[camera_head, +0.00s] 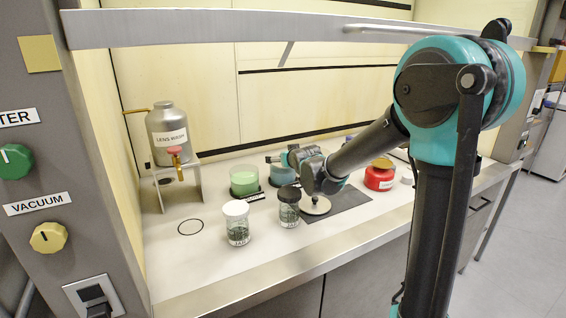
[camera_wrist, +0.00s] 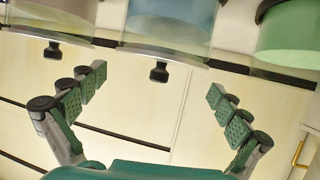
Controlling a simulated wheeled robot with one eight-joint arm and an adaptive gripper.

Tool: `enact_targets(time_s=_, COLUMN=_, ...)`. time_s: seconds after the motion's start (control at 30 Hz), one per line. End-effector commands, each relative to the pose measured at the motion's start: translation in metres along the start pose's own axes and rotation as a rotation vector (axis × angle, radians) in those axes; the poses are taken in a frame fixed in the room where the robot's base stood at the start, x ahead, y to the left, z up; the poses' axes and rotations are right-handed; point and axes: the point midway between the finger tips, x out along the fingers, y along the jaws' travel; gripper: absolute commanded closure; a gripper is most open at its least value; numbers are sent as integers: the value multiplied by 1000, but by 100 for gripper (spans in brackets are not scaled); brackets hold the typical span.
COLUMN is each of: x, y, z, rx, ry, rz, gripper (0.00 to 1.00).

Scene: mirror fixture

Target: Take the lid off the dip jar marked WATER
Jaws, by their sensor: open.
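A green jar (camera_head: 244,182) and a blue jar (camera_head: 284,176) stand towards the back of the bench, with dark label plates before them. I cannot read WATER on any jar. In the wrist view, the green jar (camera_wrist: 290,38), the blue jar (camera_wrist: 172,22) and a pale pinkish jar (camera_wrist: 62,14) hang in from the top edge, cut off. My gripper (camera_wrist: 158,88) is open and empty, its two fingers wide apart below the blue jar in that picture. I see no contact.
A white-lidded jar (camera_head: 236,225) and a black-lidded jar (camera_head: 289,208) stand in front. A pale disc (camera_head: 316,206) lies on a dark mat (camera_head: 345,201). A red container (camera_head: 379,179) is right; the LENS WASH tank (camera_head: 168,135) stands left. A metal rail (camera_head: 250,27) crosses above.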

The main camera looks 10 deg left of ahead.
Motion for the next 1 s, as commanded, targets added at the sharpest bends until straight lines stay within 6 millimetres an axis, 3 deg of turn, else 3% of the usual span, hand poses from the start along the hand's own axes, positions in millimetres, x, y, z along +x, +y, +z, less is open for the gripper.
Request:
enact_targets(time_s=0.23, x=28, y=1, z=-1, rx=1, ry=0, rz=0, gripper=0)
enact_targets(time_s=0.57, x=32, y=0, z=-1, rx=1, ry=0, rz=0, gripper=0)
enact_targets(time_s=0.83, x=32, y=0, z=-1, rx=1, ry=0, rz=0, gripper=34)
enact_targets(time_s=1.0, x=32, y=0, z=-1, rx=1, ry=0, rz=0, gripper=35)
